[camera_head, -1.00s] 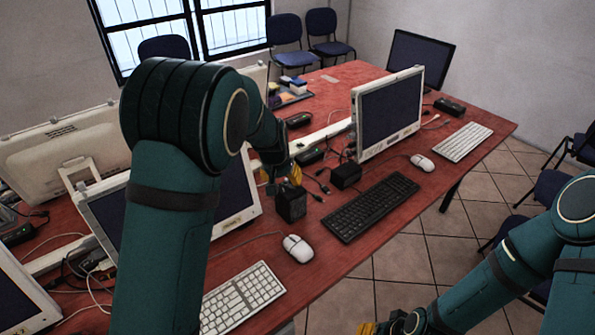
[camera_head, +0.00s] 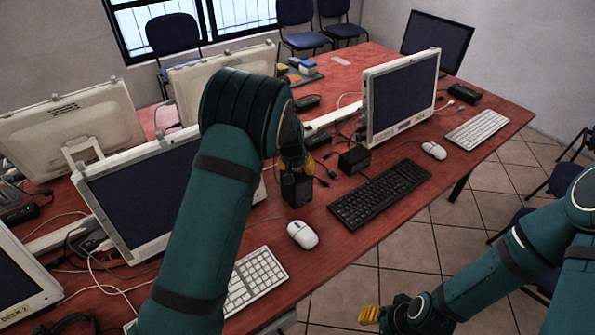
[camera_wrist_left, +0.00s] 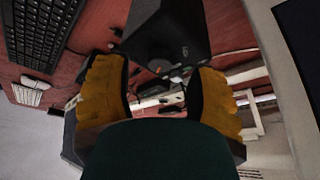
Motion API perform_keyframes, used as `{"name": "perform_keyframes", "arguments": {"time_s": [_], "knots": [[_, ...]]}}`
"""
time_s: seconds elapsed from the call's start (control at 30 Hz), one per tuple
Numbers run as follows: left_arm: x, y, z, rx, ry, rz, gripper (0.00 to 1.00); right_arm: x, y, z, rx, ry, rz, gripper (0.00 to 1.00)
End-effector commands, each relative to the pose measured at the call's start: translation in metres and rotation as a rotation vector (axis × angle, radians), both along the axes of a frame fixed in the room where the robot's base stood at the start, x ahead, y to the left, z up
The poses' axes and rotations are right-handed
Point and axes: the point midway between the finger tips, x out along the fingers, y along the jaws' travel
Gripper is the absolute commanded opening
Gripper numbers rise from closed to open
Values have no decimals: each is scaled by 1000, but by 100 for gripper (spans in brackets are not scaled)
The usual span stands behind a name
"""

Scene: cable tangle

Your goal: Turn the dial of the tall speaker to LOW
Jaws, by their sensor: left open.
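The tall speaker (camera_head: 297,188) is a black upright box on the red table, left of a lower black box that looks like a second speaker (camera_head: 354,160). My left gripper (camera_head: 297,163) is at the tall speaker's upper part, its yellow fingers close to it. In the left wrist view, the open left gripper (camera_wrist_left: 165,95) has a finger on either side, with a black box (camera_wrist_left: 160,30), likely the tall speaker, ahead between them.
A white mouse (camera_head: 302,234) and white keyboard (camera_head: 254,280) lie in front of the tall speaker. A black keyboard (camera_head: 380,194) lies to its right. Monitors stand left (camera_head: 145,190) and right (camera_head: 400,95). Loose cables (camera_head: 325,172) lie beside the speakers.

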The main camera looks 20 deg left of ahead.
Motion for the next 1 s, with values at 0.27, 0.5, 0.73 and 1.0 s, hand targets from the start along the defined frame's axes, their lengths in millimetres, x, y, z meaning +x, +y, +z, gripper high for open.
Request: {"name": "perform_keyframes", "arguments": {"time_s": [0.27,0.5,0.73,1.0], "knots": [[8,0,-19,1,-1,-1,57,-1,0,-3,0,2,2,47],[9,0,-20,1,-1,0,57,-1,0,-3,0,2,2,47],[8,0,-19,1,-1,0,0,-1,0,-3,0,2,2,47],[8,0,-19,1,0,10,0,-1,0,-1,0,2,1,47]]}}
